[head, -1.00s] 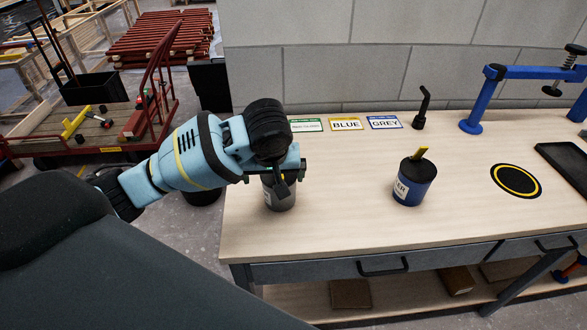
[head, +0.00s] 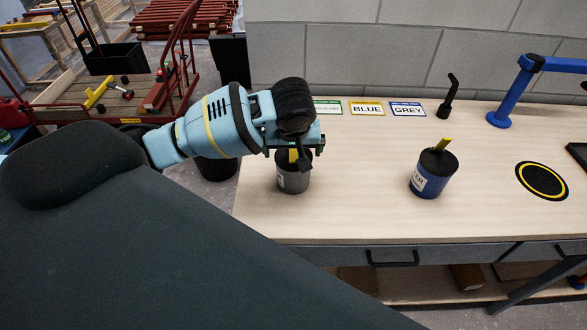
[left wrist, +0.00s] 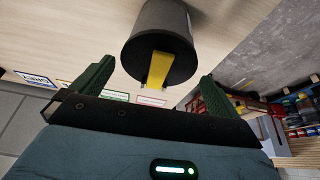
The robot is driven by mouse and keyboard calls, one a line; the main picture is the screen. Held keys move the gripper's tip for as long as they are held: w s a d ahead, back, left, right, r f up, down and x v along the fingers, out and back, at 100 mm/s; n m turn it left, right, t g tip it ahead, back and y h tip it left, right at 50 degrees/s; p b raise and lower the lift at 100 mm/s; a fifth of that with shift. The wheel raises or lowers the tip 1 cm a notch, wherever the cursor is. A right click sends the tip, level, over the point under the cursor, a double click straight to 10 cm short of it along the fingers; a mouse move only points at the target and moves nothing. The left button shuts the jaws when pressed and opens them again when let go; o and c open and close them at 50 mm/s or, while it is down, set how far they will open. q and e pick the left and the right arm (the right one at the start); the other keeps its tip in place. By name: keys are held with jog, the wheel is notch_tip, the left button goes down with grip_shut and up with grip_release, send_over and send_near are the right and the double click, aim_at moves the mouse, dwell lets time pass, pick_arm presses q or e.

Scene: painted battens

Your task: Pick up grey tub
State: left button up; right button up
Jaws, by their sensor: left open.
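The grey tub (head: 293,180) stands upright on the bench, near its left end, with a dark lid and a yellow tab on top. My left gripper (head: 299,158) is right above and behind the tub's top in the head view and hides part of the lid. In the left wrist view the tub (left wrist: 155,32) shows with its yellow tab (left wrist: 158,70) between the two green fingers of my left gripper (left wrist: 150,85). The fingers are wide apart, and nothing is gripped. My right gripper is not in view.
A blue tub (head: 430,178) with a yellow tab stands to the right on the bench (head: 360,215). Label cards (head: 367,108) and a black handle-like piece (head: 450,95) are at the back.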

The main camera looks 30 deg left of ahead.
aim_at(294, 151)
pick_arm(q)
jog(key=shift+x, duration=1.9)
jog(key=shift+d, duration=0.15)
jog(key=shift+c, duration=0.4)
jog(key=shift+w, duration=0.1)
jog(key=c, duration=1.1)
jog(key=shift+r, duration=0.15)
jog(key=shift+r, duration=0.25)
notch_tip(294, 151, up, 3)
jog(key=shift+f, duration=0.2)
jog(key=s+d, duration=0.1)
jog(key=s, duration=0.4)
jog(key=s+r, duration=0.1)
jog(key=s, duration=0.4)
jog(key=s+d, duration=0.1)
jog(key=s, duration=0.4)
jog(key=shift+s+d+r, duration=0.3)
jog(key=shift+s+d, duration=0.05)
jog(key=shift+s, duration=0.05)
